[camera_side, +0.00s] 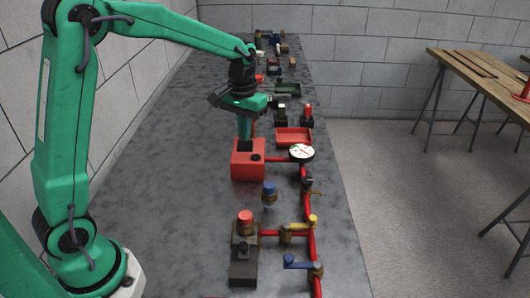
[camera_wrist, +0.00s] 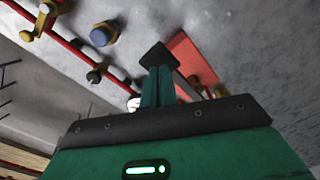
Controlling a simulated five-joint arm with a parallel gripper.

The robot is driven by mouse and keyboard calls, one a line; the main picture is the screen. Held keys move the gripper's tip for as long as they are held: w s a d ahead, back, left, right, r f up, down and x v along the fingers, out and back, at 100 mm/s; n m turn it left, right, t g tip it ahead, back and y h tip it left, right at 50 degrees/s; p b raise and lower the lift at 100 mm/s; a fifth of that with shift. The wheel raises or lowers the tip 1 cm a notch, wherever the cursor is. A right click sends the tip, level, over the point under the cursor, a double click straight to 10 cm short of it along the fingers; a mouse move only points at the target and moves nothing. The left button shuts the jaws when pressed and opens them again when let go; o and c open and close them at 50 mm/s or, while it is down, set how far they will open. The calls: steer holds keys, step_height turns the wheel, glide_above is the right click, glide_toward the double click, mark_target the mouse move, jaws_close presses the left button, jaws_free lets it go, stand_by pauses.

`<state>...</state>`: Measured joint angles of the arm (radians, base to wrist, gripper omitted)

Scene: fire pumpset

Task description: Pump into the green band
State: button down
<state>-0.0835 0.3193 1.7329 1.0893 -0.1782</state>
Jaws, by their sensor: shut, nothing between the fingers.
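The red pump box (camera_side: 248,166) stands on the grey bench, with a small black block at its top left. My gripper (camera_side: 245,138) points down over it, fingers together and empty, the tips at the black block (camera_side: 245,146). In the wrist view my gripper (camera_wrist: 158,70) ends at that dark square block (camera_wrist: 158,54), with the red box (camera_wrist: 190,58) behind. I cannot tell whether the tips touch or press it. A round white gauge (camera_side: 301,152) with green and red marks sits right of the box, joined by a red pipe; its needle reading is too small to tell.
Red pipework with a yellow-handled valve (camera_side: 312,222) and a blue-handled valve (camera_side: 290,261) runs along the right edge. A blue-capped fitting (camera_side: 269,193) and a red-topped unit (camera_side: 245,218) stand nearer. A red tray (camera_side: 293,137) lies beyond the box. The bench's left side is clear.

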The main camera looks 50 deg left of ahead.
mark_target(245, 144)
steer(key=shift+f, duration=3.5)
steer(key=shift+r, duration=2.8)
steer(key=shift+f, duration=0.1)
